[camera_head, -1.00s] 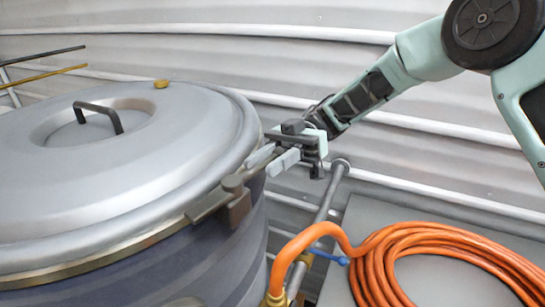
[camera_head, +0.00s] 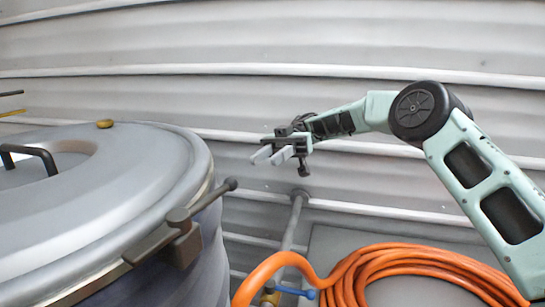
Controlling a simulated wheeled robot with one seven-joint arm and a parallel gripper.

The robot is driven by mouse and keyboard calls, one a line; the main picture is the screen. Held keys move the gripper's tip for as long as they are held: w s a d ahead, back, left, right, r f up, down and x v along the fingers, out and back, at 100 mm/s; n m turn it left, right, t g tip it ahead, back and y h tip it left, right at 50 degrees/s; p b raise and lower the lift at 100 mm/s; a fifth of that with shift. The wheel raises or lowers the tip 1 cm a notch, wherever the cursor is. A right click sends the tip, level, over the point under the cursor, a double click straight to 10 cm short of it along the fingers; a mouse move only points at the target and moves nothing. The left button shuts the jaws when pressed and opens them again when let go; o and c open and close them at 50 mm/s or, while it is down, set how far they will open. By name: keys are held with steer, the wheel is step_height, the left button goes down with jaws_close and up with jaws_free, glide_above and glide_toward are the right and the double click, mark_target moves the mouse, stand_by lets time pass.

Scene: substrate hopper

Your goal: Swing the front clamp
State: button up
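The front clamp (camera_head: 181,240) is a dark brown metal bracket on the rim of the grey hopper (camera_head: 212,255), at its right side. A bar handle with a round knob end (camera_head: 230,184) sticks out from the clamp, up and to the right, past the rim. The domed grey lid (camera_head: 115,195) lies on the hopper. My gripper (camera_head: 272,157) is to the right of the lid and above the clamp handle in the picture, clear of both. Its two pale grey fingers point left with a gap between them and hold nothing.
A grey pipe (camera_head: 294,220) rises between the hopper and the coil. A corrugated wall (camera_head: 300,40) closes off the back. A black lid handle (camera_head: 30,155) stands at left.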

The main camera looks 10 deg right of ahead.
steer(key=shift+w+d, duration=0.45)
